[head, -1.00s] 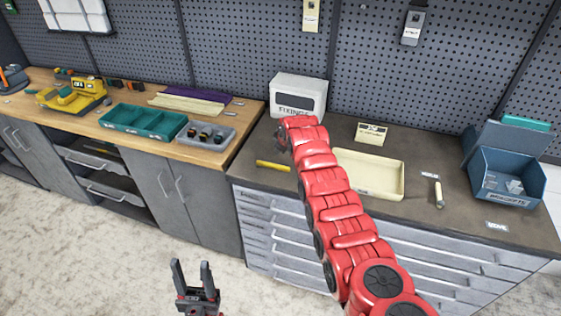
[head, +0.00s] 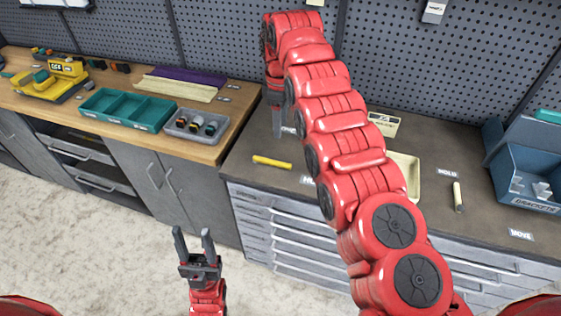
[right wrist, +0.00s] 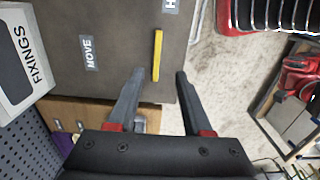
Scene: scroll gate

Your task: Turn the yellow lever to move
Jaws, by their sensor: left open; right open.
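The yellow lever (head: 272,162) lies across the left end of the dark grey worktop. It also shows in the right wrist view (right wrist: 157,55), its near end in line with the gap between my fingertips. My right gripper (head: 278,134) is open, pointing down above and behind the lever, apart from it. Its two fingers show in the right wrist view (right wrist: 159,76) with nothing between them. A MOVE label (right wrist: 89,54) is left of the lever there, and a label starting with H (right wrist: 170,6) is on the other side. My left gripper (head: 193,236) is open and empty over the floor.
A cream lever (head: 458,197) stands farther right, between HOLD (head: 447,173) and MOVE (head: 521,235) labels. A cream tray (head: 406,172) is partly hidden by my right arm. A blue bracket bin (head: 526,178) is at right. A white FIXINGS box (right wrist: 20,60) shows in the right wrist view.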

